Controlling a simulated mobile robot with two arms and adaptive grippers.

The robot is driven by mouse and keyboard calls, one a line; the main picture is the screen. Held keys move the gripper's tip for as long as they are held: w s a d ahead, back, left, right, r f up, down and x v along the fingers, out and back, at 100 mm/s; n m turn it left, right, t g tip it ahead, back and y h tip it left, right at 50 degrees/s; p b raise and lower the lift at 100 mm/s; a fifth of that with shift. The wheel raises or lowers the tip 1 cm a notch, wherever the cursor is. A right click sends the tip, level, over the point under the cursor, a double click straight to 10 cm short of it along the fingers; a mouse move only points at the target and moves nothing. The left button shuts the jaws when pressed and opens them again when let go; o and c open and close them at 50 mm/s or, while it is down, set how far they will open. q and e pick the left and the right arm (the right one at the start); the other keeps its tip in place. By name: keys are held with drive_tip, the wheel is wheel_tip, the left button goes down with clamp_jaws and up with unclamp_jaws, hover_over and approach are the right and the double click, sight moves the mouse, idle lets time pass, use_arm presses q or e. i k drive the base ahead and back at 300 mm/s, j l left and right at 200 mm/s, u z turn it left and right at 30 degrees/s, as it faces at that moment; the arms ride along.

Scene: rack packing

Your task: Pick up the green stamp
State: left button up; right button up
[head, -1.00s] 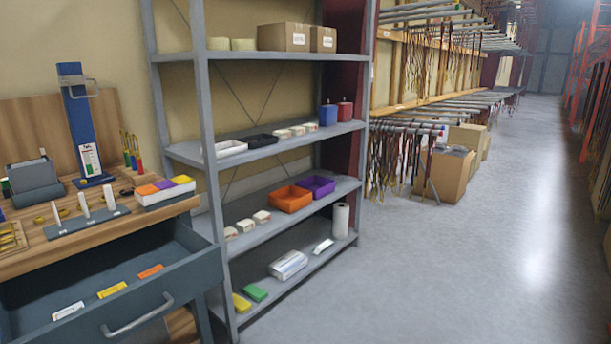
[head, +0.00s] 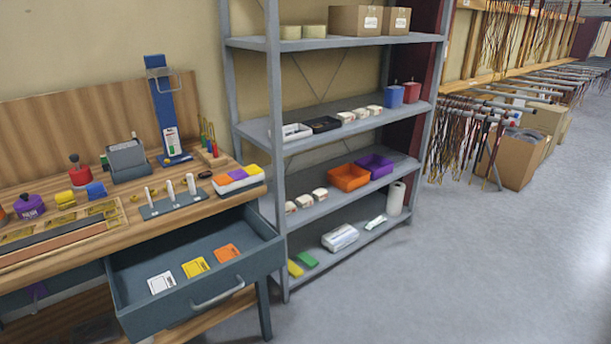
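No object in the head view is clearly a green stamp. A small green item (head: 104,161) shows on the workbench at the left edge of a grey box (head: 127,160); it is too small to tell what it is. Stamp-like pieces with knobs stand on the bench: a red one (head: 78,172), a blue one (head: 96,190), a yellow one (head: 65,199) and a round purple one (head: 30,206). Neither of my grippers is in view.
The wooden workbench (head: 110,237) has an open drawer (head: 135,296) with white, yellow and orange cards. A grey rack (head: 273,120) with bins and boxes stands to its right. A pegged block (head: 170,206) sits near the bench front. The floor (head: 440,280) at right is clear.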

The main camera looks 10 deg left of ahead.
sight(105, 162)
drive_tip(key=u, duration=1.5)
